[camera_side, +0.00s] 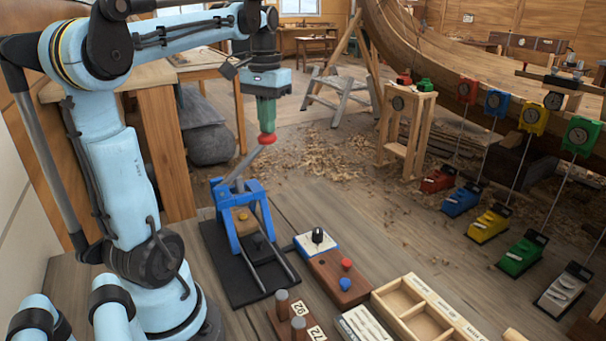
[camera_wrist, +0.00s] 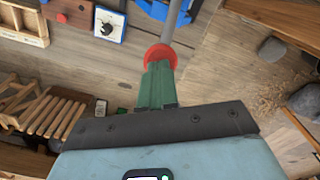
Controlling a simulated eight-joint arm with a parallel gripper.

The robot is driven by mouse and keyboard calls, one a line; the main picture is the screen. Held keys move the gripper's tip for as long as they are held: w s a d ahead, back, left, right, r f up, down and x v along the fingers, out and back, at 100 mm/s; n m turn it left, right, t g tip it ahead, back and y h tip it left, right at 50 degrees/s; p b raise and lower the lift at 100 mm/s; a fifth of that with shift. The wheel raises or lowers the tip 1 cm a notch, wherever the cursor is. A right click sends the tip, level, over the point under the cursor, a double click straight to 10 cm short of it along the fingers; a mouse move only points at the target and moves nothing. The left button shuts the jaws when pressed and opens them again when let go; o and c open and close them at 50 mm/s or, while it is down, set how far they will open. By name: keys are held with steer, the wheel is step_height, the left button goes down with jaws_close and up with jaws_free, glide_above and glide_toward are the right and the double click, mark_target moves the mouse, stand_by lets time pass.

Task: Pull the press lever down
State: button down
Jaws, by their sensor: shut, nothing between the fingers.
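The blue press (camera_side: 237,207) stands on a dark base plate on the bench. Its grey metal lever (camera_side: 247,162) slants up and to the right and ends in a red knob (camera_side: 267,138). The lever is raised. My gripper (camera_side: 266,129) points down with its green fingers together, directly over the knob. In the wrist view, the fingertips (camera_wrist: 159,68) overlap the red knob (camera_wrist: 160,53), with the grey lever (camera_wrist: 174,22) running up behind it. The fingers look touching or very close to the knob; I cannot tell which. Nothing is between them.
Right of the press are a dial panel (camera_side: 316,243), a wooden block with red and blue buttons (camera_side: 340,277), numbered pegs (camera_side: 298,328) and a wooden tray (camera_side: 412,309). Coloured gauge units hang along the hull (camera_side: 450,60) at right. The space around the knob looks clear.

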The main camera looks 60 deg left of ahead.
steer(key=shift+s+r, duration=0.2)
steer(key=shift+r, duration=0.75)
steer(key=shift+s+r, duration=0.15)
steer(key=shift+r, duration=0.85)
steer(key=shift+s+r, duration=0.2)
steer(key=shift+r, duration=0.75)
steer(key=w+d+f+m+t, duration=0.1)
steer(key=d+f+m+t, duration=0.2)
steer(key=d+f, duration=0.5)
steer(key=w+d+f+m+t, duration=0.1)
steer(key=d+f+m+t, duration=0.2)
steer(key=d+f, duration=0.5)
steer(key=d+t, duration=0.1)
steer(key=d, duration=0.5)
steer(key=shift+w+f, duration=0.25)
steer(key=shift+f, duration=0.15)
